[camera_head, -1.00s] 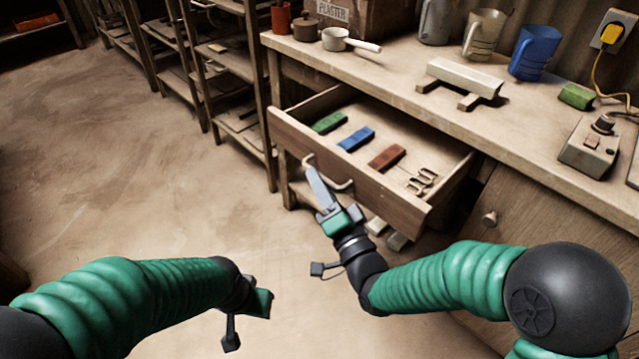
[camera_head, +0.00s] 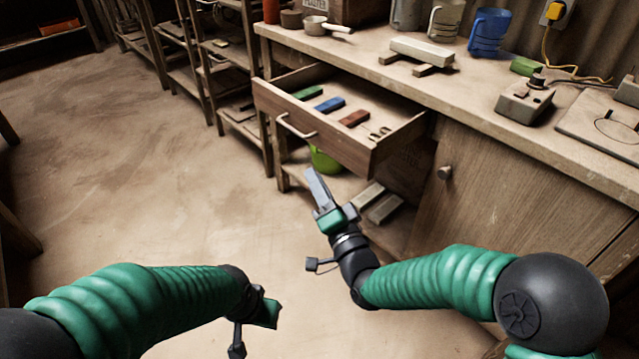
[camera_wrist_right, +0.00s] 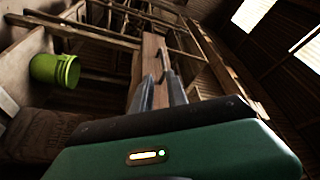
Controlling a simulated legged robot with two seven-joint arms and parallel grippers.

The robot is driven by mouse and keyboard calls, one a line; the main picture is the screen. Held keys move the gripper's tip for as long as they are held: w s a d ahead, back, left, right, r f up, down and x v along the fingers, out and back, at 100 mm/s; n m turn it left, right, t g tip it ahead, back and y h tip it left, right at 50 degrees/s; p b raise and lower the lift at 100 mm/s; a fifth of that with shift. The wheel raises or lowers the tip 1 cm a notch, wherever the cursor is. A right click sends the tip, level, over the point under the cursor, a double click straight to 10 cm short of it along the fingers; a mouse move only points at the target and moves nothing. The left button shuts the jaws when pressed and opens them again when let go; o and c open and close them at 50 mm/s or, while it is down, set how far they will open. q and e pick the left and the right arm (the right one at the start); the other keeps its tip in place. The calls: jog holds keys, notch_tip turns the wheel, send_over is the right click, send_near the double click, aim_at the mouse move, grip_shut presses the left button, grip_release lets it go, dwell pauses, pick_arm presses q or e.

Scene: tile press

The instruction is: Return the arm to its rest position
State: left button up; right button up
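My right gripper (camera_head: 316,185) is in the middle of the head view, below and in front of the open drawer (camera_head: 320,130). It is clear of the drawer's handle (camera_head: 296,127) and holds nothing. In the right wrist view its two grey fingers (camera_wrist_right: 160,90) stand apart, with the wooden drawer front (camera_wrist_right: 150,60) beyond them. My left gripper (camera_head: 268,314) is low at centre left in the head view; its fingers do not show clearly.
The drawer holds a green (camera_head: 307,92), a blue (camera_head: 330,104) and a red block (camera_head: 354,118). A lime bucket (camera_head: 324,159) and pale blocks (camera_head: 383,208) sit under the bench. Shelves (camera_head: 235,60) stand at the back. The floor at left is clear.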

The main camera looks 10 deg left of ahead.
jog(key=s+d+f+n+g+h+p, duration=0.1)
jog(key=s+d+f+n+g+h, duration=0.2)
jog(key=d+f, duration=0.45)
jog(key=s+d+f+n+g+h, duration=0.1)
jog(key=d+f+g+h, duration=0.3)
jog(key=d, duration=0.6)
jog(key=s+d+f+g+h+p, duration=0.1)
jog(key=s+d+f+g+h, duration=0.25)
jog(key=s+d, duration=0.5)
jog(key=s+d+f+g+h+p, duration=0.15)
jog(key=s+d+g, duration=0.35)
jog(key=s, duration=0.6)
notch_tip(320, 180, up, 37)
jog(key=d+t+p, duration=0.1)
jog(key=p, duration=3.5)
jog(key=shift+w+f+n, duration=0.2)
jog(key=shift+w+n, duration=0.1)
